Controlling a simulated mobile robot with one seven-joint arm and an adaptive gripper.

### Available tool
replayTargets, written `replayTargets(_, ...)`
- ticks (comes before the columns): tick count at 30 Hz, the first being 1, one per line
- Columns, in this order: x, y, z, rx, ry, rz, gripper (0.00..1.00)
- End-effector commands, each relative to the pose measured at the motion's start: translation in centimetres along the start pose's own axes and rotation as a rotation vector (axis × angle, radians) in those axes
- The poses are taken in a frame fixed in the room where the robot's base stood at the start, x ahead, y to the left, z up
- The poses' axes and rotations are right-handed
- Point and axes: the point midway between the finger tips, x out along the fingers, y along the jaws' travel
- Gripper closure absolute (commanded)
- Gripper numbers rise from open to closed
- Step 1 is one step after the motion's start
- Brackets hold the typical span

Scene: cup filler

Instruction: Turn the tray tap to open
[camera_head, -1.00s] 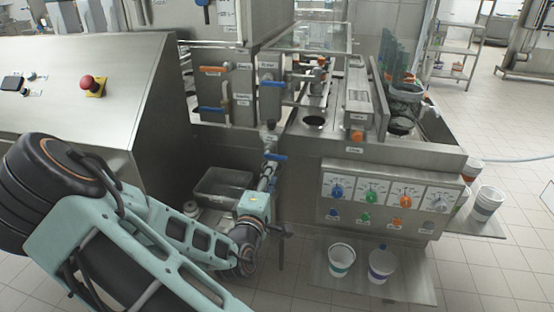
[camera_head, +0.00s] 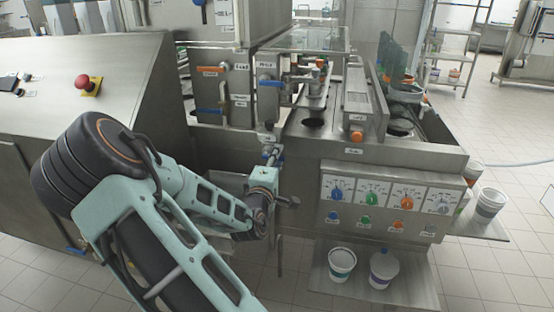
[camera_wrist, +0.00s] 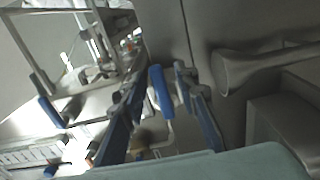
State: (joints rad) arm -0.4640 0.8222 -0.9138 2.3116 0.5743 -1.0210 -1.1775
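A tap with a blue lever handle (camera_wrist: 160,90) shows in the middle of the wrist view, its bent metal stem running down to a brassy fitting. My gripper (camera_wrist: 158,80) is open. One finger is to the left of the blue handle and the other to the right, with gaps that look clear of it. In the head view my gripper (camera_head: 271,155) is at the front left corner of the steel counter and hides most of this tap. I cannot tell whether the fingers touch the handle.
Another blue lever (camera_wrist: 50,112) is at the left in the wrist view. More blue-handled (camera_head: 207,111) and orange-handled (camera_head: 210,70) taps are behind.

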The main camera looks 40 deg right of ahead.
Motion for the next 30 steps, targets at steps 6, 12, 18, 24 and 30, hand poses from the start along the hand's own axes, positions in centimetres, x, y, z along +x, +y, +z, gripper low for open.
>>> replayTargets(6, 0.0, 0.0, 0.0, 0.0, 0.0, 0.0, 0.9)
replayTargets(12, 0.0, 0.0, 0.0, 0.0, 0.0, 0.0, 1.0)
replayTargets(18, 0.0, -0.1, 0.0, 0.01, 0.0, 0.0, 1.0)
replayTargets(24, 0.0, -0.4, 0.0, 0.075, 0.0, 0.0, 1.0)
replayTargets(30, 0.0, -1.1, -0.1, 0.212, 0.0, 0.0, 1.0)
